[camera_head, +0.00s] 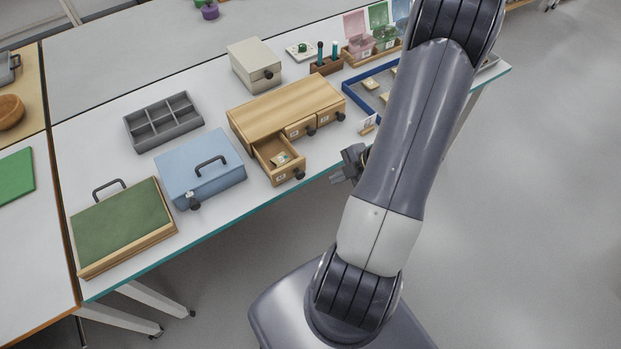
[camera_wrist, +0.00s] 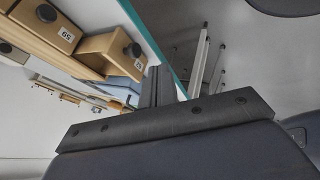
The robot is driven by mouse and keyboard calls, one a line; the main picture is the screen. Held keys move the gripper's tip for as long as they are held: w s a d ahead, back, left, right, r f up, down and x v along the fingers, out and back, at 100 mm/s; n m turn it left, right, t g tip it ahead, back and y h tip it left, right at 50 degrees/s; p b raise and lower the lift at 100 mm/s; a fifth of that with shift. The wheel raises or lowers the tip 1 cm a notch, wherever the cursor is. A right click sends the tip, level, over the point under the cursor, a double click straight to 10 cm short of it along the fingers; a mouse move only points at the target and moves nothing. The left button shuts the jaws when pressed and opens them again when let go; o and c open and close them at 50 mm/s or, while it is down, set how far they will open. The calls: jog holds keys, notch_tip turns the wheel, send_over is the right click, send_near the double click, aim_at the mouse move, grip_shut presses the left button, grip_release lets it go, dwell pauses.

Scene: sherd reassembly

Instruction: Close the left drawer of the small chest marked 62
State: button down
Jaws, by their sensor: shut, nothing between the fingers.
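The small wooden chest (camera_head: 262,108) stands on the white table with three drawers in its front. Its left drawer (camera_head: 287,172) is pulled out and holds a small pale and teal item (camera_head: 281,159). The other two drawers look shut. In the wrist view the open drawer (camera_wrist: 103,55) juts out beside a shut one, with a dark round knob.
A blue case (camera_head: 200,165) stands close left of the open drawer, with a green-topped box (camera_head: 122,225) further left. A grey compartment tray (camera_head: 163,121) and a cream box (camera_head: 254,65) stand behind. A blue-rimmed tray (camera_head: 352,85) lies right. Space before the table is clear.

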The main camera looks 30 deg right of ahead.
jog(key=shift+w+a+f, duration=0.65)
jog(key=shift+w+f, duration=0.5)
jog(key=shift+w, duration=0.15)
jog(key=shift+w+a+f, duration=0.65)
jog(key=shift+w+f, duration=0.55)
jog(key=shift+w, duration=0.15)
jog(key=shift+w+a+f, duration=0.65)
jog(key=shift+w+f, duration=0.5)
jog(key=shift+w, duration=0.15)
